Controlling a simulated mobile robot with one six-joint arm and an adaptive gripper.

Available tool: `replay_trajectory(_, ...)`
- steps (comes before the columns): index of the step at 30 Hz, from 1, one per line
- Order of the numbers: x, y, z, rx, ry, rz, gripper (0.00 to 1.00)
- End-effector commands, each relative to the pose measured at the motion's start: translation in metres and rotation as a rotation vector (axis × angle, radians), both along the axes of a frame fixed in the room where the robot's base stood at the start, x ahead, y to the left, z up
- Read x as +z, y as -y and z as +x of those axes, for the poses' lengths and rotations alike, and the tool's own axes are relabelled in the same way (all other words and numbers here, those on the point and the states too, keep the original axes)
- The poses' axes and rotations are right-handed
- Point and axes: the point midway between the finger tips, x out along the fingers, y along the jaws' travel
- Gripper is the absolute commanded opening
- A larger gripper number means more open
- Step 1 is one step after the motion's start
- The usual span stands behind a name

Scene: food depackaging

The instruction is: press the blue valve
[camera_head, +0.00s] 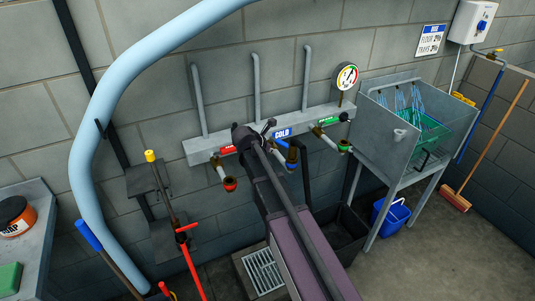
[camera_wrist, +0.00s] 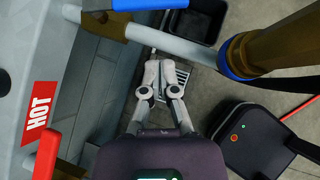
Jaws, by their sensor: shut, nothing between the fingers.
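The blue valve shows in the wrist view as a blue lever (camera_wrist: 150,4) at the top edge, on a brass body. A grey pipe runs from it to a brass outlet with a blue ring (camera_wrist: 232,66) at the right. In the head view the blue outlet (camera_head: 291,163) is below the COLD plate (camera_head: 283,133), partly hidden by my arm. My gripper (camera_wrist: 159,72) is shut and empty, its fingers pointing toward the grey pipe. The lever is beyond the fingertips in the picture, with a visible gap; depth is hard to tell. In the head view my fingers cannot be made out.
A red lever (camera_wrist: 47,155) and HOT plate (camera_wrist: 40,112) are at the left of the wrist view. The green-ringed outlet (camera_head: 343,147) stands right of the blue one. A metal sink (camera_head: 390,125) is further right. A dark bin (camera_head: 342,235) stands below.

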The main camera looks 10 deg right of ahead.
Motion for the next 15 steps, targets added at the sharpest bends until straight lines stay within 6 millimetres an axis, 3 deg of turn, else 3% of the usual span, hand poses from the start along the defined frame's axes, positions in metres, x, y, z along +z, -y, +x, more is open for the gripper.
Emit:
replay_trajectory(3, -0.013, 0.007, 0.007, 0.0, 0.0, 0.0, 0.0)
replay_trajectory(15, -0.008, 0.035, 0.03, -0.001, 0.0, 0.001, 0.0)
